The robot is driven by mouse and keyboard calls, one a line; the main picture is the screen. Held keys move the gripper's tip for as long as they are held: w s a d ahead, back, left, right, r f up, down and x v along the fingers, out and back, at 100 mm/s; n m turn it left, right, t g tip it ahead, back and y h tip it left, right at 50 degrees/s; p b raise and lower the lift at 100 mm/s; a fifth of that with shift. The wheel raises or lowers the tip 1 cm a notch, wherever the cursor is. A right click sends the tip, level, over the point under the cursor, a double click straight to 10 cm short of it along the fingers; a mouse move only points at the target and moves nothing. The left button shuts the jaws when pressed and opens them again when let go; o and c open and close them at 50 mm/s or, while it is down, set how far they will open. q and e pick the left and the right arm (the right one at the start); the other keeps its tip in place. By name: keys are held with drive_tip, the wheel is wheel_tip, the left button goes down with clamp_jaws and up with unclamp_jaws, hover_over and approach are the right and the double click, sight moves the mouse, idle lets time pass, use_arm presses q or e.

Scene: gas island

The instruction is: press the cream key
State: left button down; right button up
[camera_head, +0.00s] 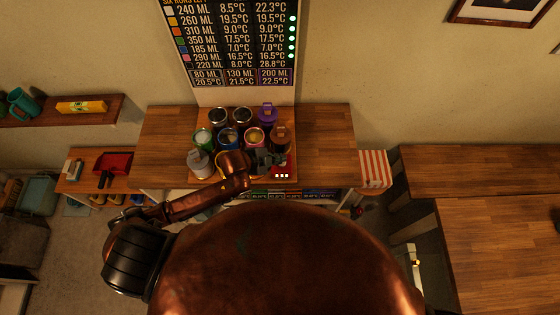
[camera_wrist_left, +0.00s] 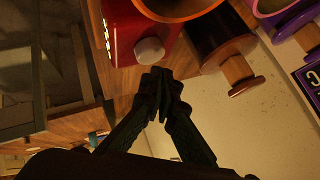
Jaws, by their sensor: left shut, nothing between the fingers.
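The cream key (camera_wrist_left: 149,51) is a round pale knob on the side of a red box (camera_wrist_left: 128,30) in the left wrist view. In the head view the red box (camera_head: 283,169) stands at the front right of the group of cups, with small lit squares on its front. My left gripper (camera_head: 268,158) reaches over beside the box there and hides part of it. In the wrist view the left gripper (camera_wrist_left: 164,75) is shut and empty. Its fingertips are just below the key; I cannot tell whether they touch it. My right gripper is not in view.
Several cups and canisters crowd the wooden counter (camera_head: 165,140) around my left gripper, including a purple one (camera_head: 268,114) and a brown one (camera_head: 281,138). A display board (camera_head: 232,45) hangs behind. The counter's right part is clear. A striped box (camera_head: 375,170) is to the right.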

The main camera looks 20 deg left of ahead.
use_arm(q)
drive_tip(key=shift+f, duration=0.1)
idle(0.4)
drive_tip(key=shift+w+f, duration=0.1)
drive_tip(key=shift+f, duration=0.2)
drive_tip(key=shift+f, duration=0.6)
idle(0.7)
drive_tip(key=shift+r, duration=0.1)
drive_tip(key=shift+r+p, duration=0.9)
drive_tip(key=shift+p, duration=0.1)
wheel_tip(320, 180, up, 5)
drive_tip(key=p, duration=0.5)
drive_tip(key=shift+r, duration=0.1)
idle(0.6)
